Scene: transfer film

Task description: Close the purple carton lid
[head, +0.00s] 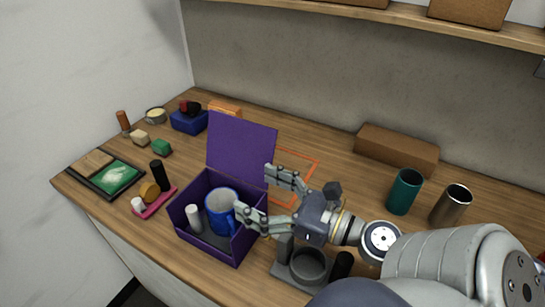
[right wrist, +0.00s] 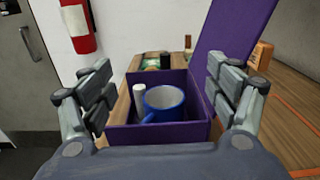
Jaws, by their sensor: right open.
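The purple carton (head: 238,244) stands on the wooden counter with its lid (head: 241,148) raised upright at the back. Inside it are a blue mug (head: 221,209) with a pale interior and a white cylinder (head: 193,218). My right gripper (head: 258,196) is open and empty at the carton's right side, its fingers apart. In the right wrist view the carton (right wrist: 160,135) shows between the open fingers, with the lid (right wrist: 234,45) rising behind the right finger. I cannot tell whether a finger touches the carton. My left gripper is not in view.
A grey holder (head: 308,265) stands just right of the carton. A teal cup (head: 404,191) and a metal cup (head: 450,204) are farther right. A pink tray (head: 155,203) lies left of the carton. An orange outline (head: 309,163) marks bare counter behind the gripper.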

